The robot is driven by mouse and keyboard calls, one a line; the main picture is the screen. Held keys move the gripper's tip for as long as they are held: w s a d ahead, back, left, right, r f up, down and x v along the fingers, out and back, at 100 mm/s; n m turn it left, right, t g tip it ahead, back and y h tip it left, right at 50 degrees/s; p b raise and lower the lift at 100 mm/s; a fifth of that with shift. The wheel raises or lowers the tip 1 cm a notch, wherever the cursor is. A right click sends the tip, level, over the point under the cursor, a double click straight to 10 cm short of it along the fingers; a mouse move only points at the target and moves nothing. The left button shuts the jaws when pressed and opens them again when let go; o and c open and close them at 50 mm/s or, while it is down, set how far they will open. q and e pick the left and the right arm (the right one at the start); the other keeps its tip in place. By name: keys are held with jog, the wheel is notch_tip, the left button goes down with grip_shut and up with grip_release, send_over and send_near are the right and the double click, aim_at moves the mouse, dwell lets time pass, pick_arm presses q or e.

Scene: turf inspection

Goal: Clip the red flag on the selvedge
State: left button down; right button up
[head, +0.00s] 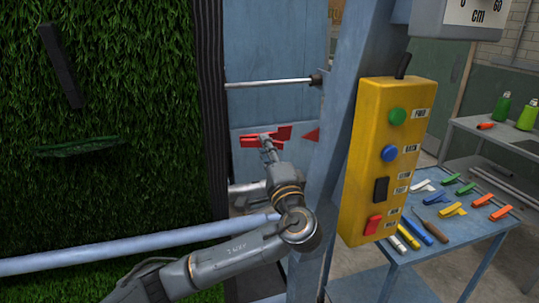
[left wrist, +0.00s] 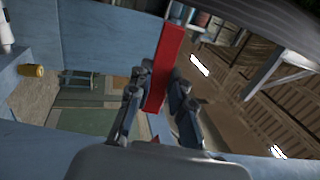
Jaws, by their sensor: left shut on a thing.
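The red flag clip (head: 284,132) is held at the tip of my left gripper (head: 266,145), in front of the blue panel and to the right of the turf's edge. The left wrist view shows the red flag (left wrist: 166,62) between the two fingers of my left gripper (left wrist: 158,98), which is shut on it. The selvedge (head: 213,130) is the dark ribbed strip down the turf's right side. In the head view a gap shows between the flag and the selvedge. My right gripper is in neither view.
Green turf (head: 120,200) hangs at the left with a dark bar and a torn flap on it. A yellow control box (head: 385,160) hangs at the right. A blue table (head: 430,250) holds several coloured clips.

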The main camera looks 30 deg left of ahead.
aim_at(243, 138)
pick_arm(q)
jog(key=x, duration=0.3)
jog(key=shift+a+r, duration=0.2)
jog(key=shift+r, duration=0.05)
jog(key=shift+x, duration=2.05)
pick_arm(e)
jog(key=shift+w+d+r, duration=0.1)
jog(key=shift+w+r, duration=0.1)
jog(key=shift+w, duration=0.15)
pick_arm(q)
jog(key=shift+w+f, duration=0.1)
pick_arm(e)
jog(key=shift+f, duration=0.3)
pick_arm(q)
jog(key=shift+s+a+b, duration=0.25)
jog(key=shift+s+a, duration=0.4)
jog(key=shift+s, duration=0.2)
jog(key=shift+s+a+b, duration=0.2)
jog(key=shift+s+a, duration=0.45)
jog(key=shift+s, duration=0.2)
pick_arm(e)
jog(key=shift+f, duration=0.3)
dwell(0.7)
pick_arm(q)
jog(key=shift+s+a+f, duration=0.1)
jog(key=shift+s+a, duration=0.4)
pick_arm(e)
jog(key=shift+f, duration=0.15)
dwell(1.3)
